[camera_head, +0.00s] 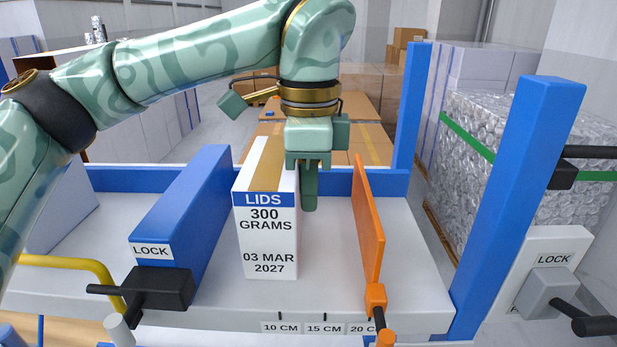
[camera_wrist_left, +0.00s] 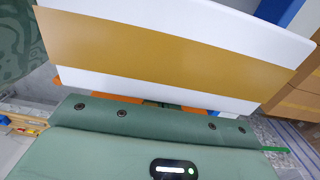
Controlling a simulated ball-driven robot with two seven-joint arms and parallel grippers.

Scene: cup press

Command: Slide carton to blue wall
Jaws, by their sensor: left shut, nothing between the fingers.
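The carton (camera_head: 268,235) is a tall white box with a tan stripe on top and a blue LIDS band. It stands upright on the grey tray, a narrow gap right of the long blue wall (camera_head: 205,205). My left gripper (camera_head: 309,190) points down at the carton's right side, with its fingers shut and empty. I cannot tell whether they touch the carton. In the left wrist view, the carton's striped top (camera_wrist_left: 170,50) fills the upper part above my green gripper body, and the fingertips are hidden. My right gripper is not in view.
A thin orange panel (camera_head: 368,220) stands right of the carton, with bare tray between. A scale (camera_head: 318,328) marked in centimetres is on the tray's front edge. Tall blue posts (camera_head: 520,200) rise at the right.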

